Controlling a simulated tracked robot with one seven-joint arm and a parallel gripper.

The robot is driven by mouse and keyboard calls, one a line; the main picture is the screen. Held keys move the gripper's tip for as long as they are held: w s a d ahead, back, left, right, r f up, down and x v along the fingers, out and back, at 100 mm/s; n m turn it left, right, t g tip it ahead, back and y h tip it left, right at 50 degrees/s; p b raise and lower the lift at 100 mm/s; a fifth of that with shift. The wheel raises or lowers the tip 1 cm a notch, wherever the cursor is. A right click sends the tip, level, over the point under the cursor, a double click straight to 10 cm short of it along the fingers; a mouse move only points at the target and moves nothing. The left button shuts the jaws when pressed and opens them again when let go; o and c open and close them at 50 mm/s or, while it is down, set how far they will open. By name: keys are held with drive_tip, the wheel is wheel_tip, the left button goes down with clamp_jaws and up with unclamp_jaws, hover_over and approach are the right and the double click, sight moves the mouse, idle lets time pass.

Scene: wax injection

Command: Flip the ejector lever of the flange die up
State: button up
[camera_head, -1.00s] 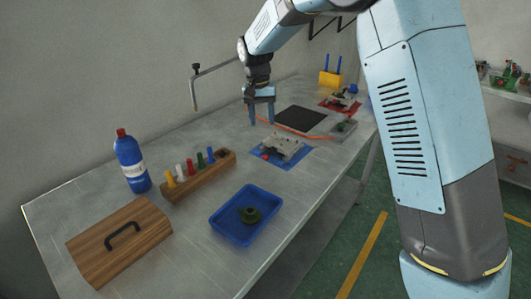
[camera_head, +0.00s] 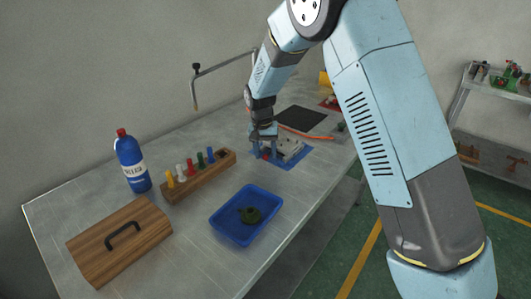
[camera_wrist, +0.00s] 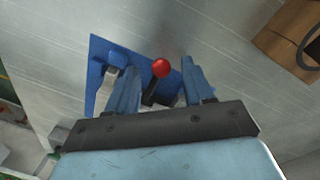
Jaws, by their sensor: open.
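The flange die (camera_head: 290,148) is a grey metal block on a blue base plate (camera_head: 297,163) on the bench. The ejector lever (camera_wrist: 160,70) has a red ball knob on a dark stem; in the head view its red knob (camera_head: 266,157) shows small beside my gripper. My gripper (camera_head: 262,150) is at the die's near left side. In the wrist view my gripper (camera_wrist: 160,85) is open, with one blue finger on each side of the lever. The knob lies between the fingertips, and I see no clear contact. My gripper's body hides much of the die in the wrist view.
A wooden rack of coloured pegs (camera_head: 200,176) stands left of the die. A black mat (camera_head: 301,119) and an orange hose (camera_head: 308,132) lie behind. A blue bottle (camera_head: 132,163) stands farther left.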

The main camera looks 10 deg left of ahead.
drive_tip(key=shift+f, duration=0.25)
drive_tip(key=shift+c, duration=0.4)
clamp_jaws()
